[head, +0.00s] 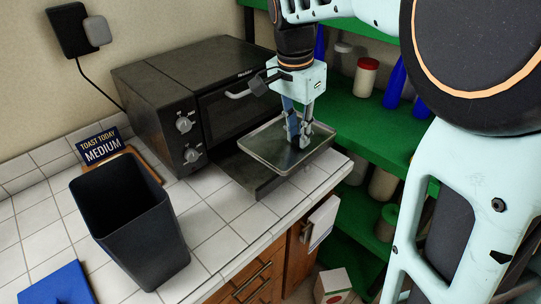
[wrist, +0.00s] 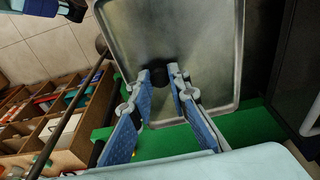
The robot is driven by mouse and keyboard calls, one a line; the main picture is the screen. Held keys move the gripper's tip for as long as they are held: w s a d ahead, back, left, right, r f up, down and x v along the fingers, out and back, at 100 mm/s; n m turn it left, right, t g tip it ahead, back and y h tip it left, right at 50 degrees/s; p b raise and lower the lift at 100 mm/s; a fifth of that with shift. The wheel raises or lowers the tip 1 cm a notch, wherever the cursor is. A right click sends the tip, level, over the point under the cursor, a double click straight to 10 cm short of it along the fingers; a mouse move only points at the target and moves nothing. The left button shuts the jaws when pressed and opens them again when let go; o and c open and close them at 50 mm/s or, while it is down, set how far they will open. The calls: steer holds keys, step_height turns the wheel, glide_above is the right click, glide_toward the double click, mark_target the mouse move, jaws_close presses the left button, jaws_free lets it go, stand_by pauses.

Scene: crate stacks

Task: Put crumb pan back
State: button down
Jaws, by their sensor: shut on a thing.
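The crumb pan (head: 270,148) is a shallow grey metal tray with a raised rim. It is in front of the toaster oven (head: 157,118), at the right end of the counter. My gripper (head: 299,138) points down at the pan and is shut on it. In the wrist view, my gripper (wrist: 163,77) has its blue-padded fingers around a black knob on the crumb pan (wrist: 215,45). The oven is dark, with its door closed. A dark flat ledge (head: 242,172) sticks out below the door, partly under the pan. Whether pan and ledge touch is unclear.
A black bin (head: 130,225) stands on the white tiled counter (head: 215,215), left of the oven. A sign reading "TOAST TODAY MEDIUM" (head: 101,148) is behind it. A blue item (head: 57,285) lies at front left. Green shelves (head: 375,130) with jars and bottles stand right of the counter.

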mark_target(283, 124)
steer(key=shift+s+a+f, duration=0.1)
steer(key=shift+a+f, duration=0.1)
steer(key=shift+f, duration=0.05)
steer(key=shift+a, duration=0.1)
steer(key=w+f, duration=0.1)
steer(key=w, duration=0.2)
steer(key=w+a+f+p, duration=0.1)
steer(key=w, duration=0.1)
steer(key=w+a+f, duration=0.1)
steer(key=w+f, duration=0.1)
steer(key=w, duration=0.1)
steer(key=shift+w+a+p, duration=0.2)
steer(key=shift+w+p, duration=0.15)
steer(key=w+f, duration=0.2)
steer(key=w+a+f, duration=0.1)
steer(key=f, duration=0.1)
steer(key=shift+w+f, duration=0.4)
steer(key=shift+w+a+f+p, duration=0.15)
steer(key=shift+w+f+p, duration=0.25)
steer(key=shift+f, duration=1.65)
